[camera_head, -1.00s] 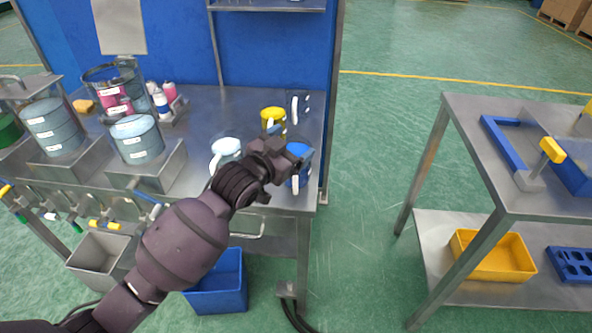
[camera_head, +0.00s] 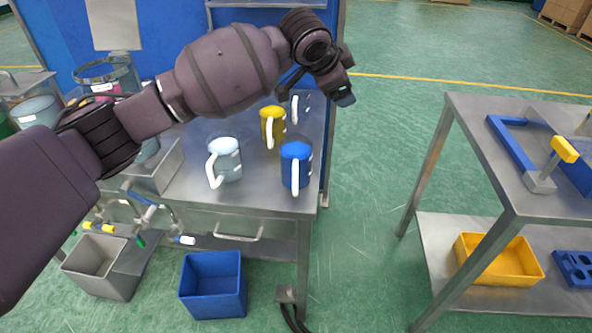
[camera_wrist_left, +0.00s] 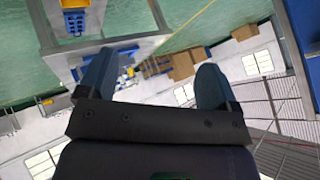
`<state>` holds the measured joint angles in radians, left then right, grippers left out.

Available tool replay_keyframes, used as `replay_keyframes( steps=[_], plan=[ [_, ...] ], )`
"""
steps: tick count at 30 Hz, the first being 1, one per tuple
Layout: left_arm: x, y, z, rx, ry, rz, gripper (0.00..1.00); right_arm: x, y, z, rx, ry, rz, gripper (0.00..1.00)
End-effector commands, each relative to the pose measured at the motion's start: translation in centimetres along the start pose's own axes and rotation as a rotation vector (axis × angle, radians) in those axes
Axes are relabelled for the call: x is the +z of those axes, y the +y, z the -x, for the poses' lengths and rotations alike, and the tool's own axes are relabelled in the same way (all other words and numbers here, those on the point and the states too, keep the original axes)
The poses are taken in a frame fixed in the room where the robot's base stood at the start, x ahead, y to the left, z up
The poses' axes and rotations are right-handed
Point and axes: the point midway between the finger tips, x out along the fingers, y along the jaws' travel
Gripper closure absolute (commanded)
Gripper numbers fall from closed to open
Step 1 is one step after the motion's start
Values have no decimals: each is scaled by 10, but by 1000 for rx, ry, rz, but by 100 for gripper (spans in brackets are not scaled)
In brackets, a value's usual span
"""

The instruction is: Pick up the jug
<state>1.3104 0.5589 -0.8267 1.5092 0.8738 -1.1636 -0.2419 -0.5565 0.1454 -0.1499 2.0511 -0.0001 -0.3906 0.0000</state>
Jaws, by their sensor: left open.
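Several jugs with white handles stand upright on the metal bench. A pale blue jug (camera_head: 228,160) is at the left, a yellow jug (camera_head: 268,120) behind it, and a blue jug (camera_head: 304,157) at the front right corner. A clear jug (camera_head: 303,105) stands at the back, partly behind my arm. My left gripper (camera_head: 345,97) is raised above and right of the jugs, past the bench's right edge. In the left wrist view its fingers (camera_wrist_left: 155,82) are apart with nothing between them; no jug shows there. My right gripper is not in view.
The metal bench (camera_head: 265,200) carries tins at the left, partly hidden by my arm. A second metal table (camera_head: 500,190) stands at the right with a blue frame and a yellow bin (camera_head: 490,262) below. Green floor between the tables is clear.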

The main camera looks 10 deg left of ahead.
Motion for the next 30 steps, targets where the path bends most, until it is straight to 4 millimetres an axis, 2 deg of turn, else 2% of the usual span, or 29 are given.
replay_keyframes(
  steps=[5, 9, 12, 16, 20, 25, 30],
  plan=[
    [37, 3, -2, 141, -217, -27, 15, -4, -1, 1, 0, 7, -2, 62],
    [76, 22, -4, 299, -373, -33, 15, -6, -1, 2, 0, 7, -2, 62],
    [93, 34, 0, 413, -454, -47, 15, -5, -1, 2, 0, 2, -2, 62],
    [104, 45, 12, 524, -517, -82, 15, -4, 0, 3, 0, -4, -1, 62],
    [110, 49, 17, 563, -551, -119, 15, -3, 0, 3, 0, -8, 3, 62],
    [117, 55, 8, 568, -549, -131, 15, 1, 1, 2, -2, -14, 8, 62],
    [130, 66, -10, 568, -548, -130, 15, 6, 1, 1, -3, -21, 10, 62]
  ],
)
